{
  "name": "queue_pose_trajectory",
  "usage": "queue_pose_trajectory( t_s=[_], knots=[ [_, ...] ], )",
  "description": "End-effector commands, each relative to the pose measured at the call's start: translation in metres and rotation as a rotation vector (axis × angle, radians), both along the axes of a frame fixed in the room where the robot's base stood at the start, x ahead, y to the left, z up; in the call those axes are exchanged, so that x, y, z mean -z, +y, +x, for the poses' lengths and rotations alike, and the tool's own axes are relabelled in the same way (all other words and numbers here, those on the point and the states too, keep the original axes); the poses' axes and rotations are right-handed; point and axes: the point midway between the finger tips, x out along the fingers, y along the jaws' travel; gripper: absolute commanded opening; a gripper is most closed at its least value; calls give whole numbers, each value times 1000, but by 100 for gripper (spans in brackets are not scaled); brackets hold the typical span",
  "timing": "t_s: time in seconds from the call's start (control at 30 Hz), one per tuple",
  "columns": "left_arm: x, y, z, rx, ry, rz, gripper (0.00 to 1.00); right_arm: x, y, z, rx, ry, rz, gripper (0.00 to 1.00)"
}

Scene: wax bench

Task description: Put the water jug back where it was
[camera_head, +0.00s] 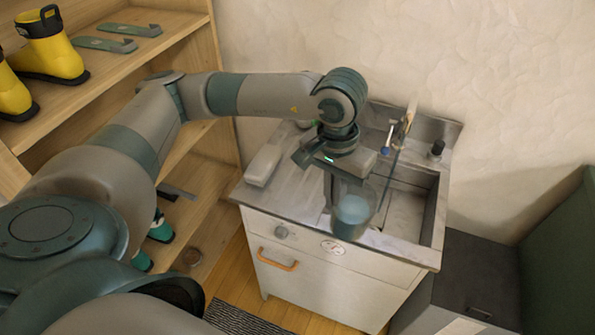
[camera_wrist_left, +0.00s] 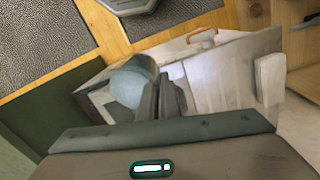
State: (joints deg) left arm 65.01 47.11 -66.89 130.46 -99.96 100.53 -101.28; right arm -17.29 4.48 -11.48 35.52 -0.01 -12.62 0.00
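In the left wrist view the jug (camera_wrist_left: 133,82) shows as a round bluish shape against the dark fingers (camera_wrist_left: 163,98). Its grip point is mostly hidden, and I cannot tell whether its base touches the counter. My right gripper is out of view.
A pale oblong block (camera_head: 263,165) lies on the counter's left. A wooden shelf (camera_head: 145,60) with yellow boots (camera_head: 52,50) is at left. A dark grey box (camera_head: 478,275) stands right.

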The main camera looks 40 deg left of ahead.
Motion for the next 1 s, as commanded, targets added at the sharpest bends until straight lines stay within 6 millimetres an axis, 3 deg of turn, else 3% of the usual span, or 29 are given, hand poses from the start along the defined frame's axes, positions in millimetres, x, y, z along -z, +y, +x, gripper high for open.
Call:
queue_pose_trajectory(
  t_s=[0.67, 0.87, 1.0],
  knots=[
    [-2, 0, 6, -54, -4, 1, 0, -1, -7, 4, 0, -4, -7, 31],
    [-5, 0, 27, -268, -11, 5, 0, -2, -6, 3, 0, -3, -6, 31],
    [-9, 2, 51, -524, -17, 6, 0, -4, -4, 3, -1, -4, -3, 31]
  ],
)
